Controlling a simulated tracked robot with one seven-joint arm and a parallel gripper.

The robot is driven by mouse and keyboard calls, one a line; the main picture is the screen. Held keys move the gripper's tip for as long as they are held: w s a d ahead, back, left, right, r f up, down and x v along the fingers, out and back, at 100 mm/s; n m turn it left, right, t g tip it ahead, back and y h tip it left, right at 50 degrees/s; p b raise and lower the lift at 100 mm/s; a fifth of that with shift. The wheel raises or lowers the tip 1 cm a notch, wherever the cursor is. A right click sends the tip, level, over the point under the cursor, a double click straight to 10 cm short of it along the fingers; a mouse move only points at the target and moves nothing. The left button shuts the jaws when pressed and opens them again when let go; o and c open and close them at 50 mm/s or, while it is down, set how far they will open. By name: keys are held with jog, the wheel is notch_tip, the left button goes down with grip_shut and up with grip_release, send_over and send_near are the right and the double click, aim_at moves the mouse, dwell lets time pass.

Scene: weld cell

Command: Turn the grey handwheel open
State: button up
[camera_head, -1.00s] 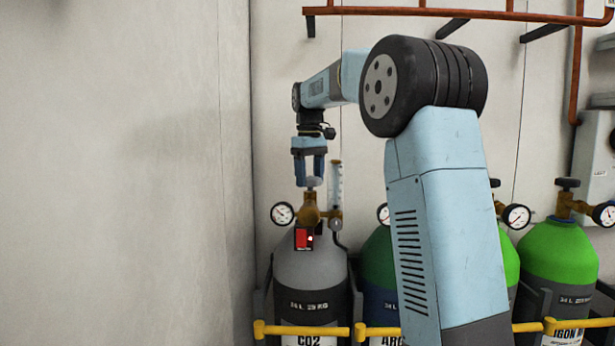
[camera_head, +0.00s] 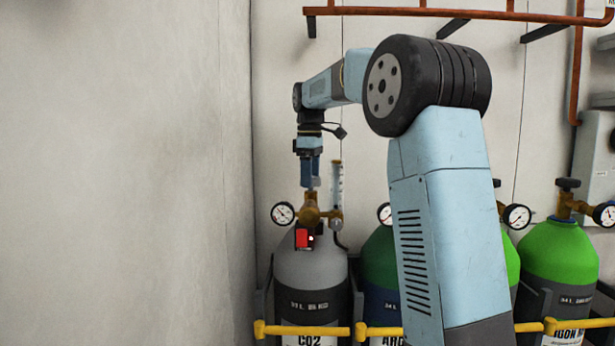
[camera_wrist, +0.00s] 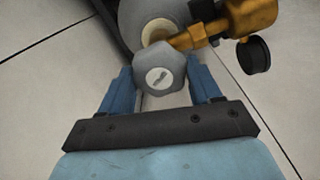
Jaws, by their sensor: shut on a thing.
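The grey handwheel (camera_wrist: 159,72) is a lobed knob with a pale centre on top of the brass valve (camera_wrist: 195,37). In the wrist view it sits between the two blue fingers of my gripper (camera_wrist: 160,88), which is shut on it. In the head view my gripper (camera_head: 309,183) points straight down over the brass valve (camera_head: 310,210) of the grey CO2 cylinder (camera_head: 310,271). There the fingers hide most of the handwheel.
A round gauge (camera_head: 283,214) and an upright clear flow tube (camera_head: 337,184) flank the valve closely. A red tag (camera_head: 302,238) hangs below it. Green cylinders (camera_head: 562,255) stand right, behind a yellow rail (camera_head: 305,331). A bare wall (camera_head: 120,170) is left.

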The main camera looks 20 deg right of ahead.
jog(key=shift+w+d, duration=0.1)
jog(key=shift+d, duration=0.05)
jog(key=o, duration=0.8)
jog(key=shift+o, duration=1.2)
notch_tip(320, 180, up, 14)
jog(key=shift+f, duration=0.2)
